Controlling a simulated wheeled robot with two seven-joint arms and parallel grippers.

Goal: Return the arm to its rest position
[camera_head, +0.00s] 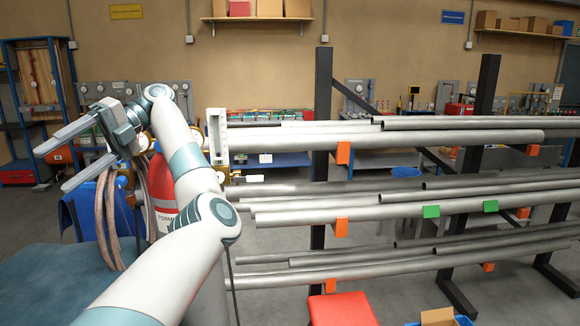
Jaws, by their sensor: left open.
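My left arm comes in from the bottom left and bends at the elbow in front of the pipe rack. My left gripper (73,160) is raised at the left, its two long grey fingers spread apart and pointing left. Nothing is between the fingers. Behind and below it hang copper-coloured coils (104,220), near a red cylinder (162,196) that my arm partly covers. The gripper appears apart from the coils, though the depth between them is hard to judge. My right gripper is not in view.
A rack with black posts (321,150) holds several grey pipes (390,137) across the right. A blue-covered surface (50,285) lies at the lower left. A red stool (342,309) and an open carton (438,316) stand at the bottom. Grey floor shows between them.

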